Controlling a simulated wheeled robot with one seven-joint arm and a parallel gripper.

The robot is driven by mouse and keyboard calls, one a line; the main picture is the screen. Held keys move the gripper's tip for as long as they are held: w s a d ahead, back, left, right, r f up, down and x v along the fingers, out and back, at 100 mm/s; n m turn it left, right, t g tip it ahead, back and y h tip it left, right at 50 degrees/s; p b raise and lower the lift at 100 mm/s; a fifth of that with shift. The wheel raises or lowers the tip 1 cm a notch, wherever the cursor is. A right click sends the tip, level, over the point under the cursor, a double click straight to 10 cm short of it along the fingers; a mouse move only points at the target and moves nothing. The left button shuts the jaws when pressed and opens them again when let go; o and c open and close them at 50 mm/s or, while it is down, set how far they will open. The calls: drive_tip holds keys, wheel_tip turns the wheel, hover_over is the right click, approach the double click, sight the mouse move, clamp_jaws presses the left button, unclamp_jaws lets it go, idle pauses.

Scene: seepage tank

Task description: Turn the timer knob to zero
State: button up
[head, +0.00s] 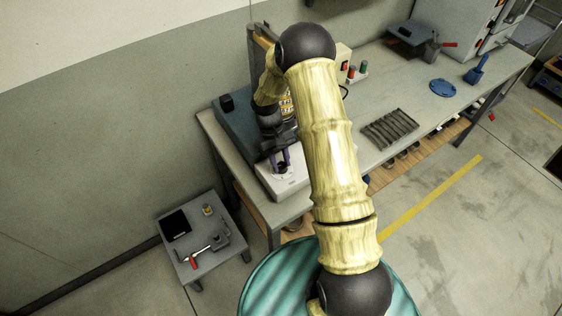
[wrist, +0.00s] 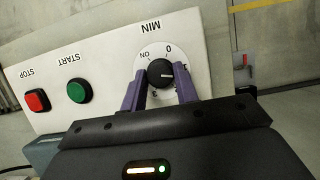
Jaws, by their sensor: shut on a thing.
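The timer knob (wrist: 160,73) is a round black dial on a white panel (wrist: 103,50), with a printed scale marked MIN, ON and 0 that appears upside down in the wrist view. A light line on the knob points roughly to the right in that view, away from the 0. My gripper (wrist: 161,85) has its two purple fingers on either side of the knob and is shut on it. In the head view my gripper (head: 281,161) is at the front of the pale panel (head: 287,181); the knob is too small there to read. The lower scale is partly hidden by the fingers.
A green START button (wrist: 79,91) and a red STOP button (wrist: 37,100) sit beside the knob. A rack of grey bars (head: 390,128) lies on the bench right of my arm. A small low table (head: 203,250) with tools stands at lower left.

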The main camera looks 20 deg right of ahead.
drive_tip(key=shift+w+a+n+t+h, duration=0.15)
drive_tip(key=shift+n+t+h, duration=0.3)
drive_tip(key=shift+n, duration=1.05)
drive_tip(key=shift+r, duration=0.1)
drive_tip(key=o, duration=1)
drive_tip(key=b+v, duration=0.3)
drive_tip(key=v, duration=1.4)
drive_tip(key=shift+w+a, duration=0.15)
